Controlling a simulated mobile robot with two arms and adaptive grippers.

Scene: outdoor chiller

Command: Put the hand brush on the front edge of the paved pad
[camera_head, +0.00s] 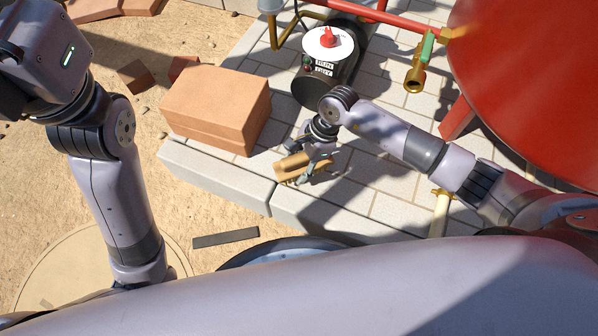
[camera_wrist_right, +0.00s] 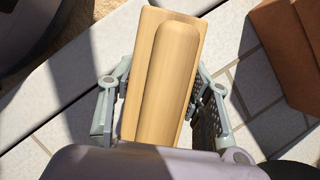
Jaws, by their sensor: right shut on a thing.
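The hand brush (camera_head: 293,165) has a tan wooden body and bristles underneath. It is at the front edge of the paved pad (camera_head: 342,188), near the brick stack. My right gripper (camera_head: 312,170) is shut on it. In the right wrist view the brush (camera_wrist_right: 168,75) lies lengthwise between the two fingers of the gripper (camera_wrist_right: 165,105), with the pale edge stones below it. I cannot tell whether its bristles touch the stone. My left arm is at the left in the head view, but its gripper is out of view.
A black cylinder with a white panel and red knob (camera_head: 328,40) is behind. A large red tank (camera_head: 540,90) fills the right. A dark strip (camera_head: 225,238) lies on the sand.

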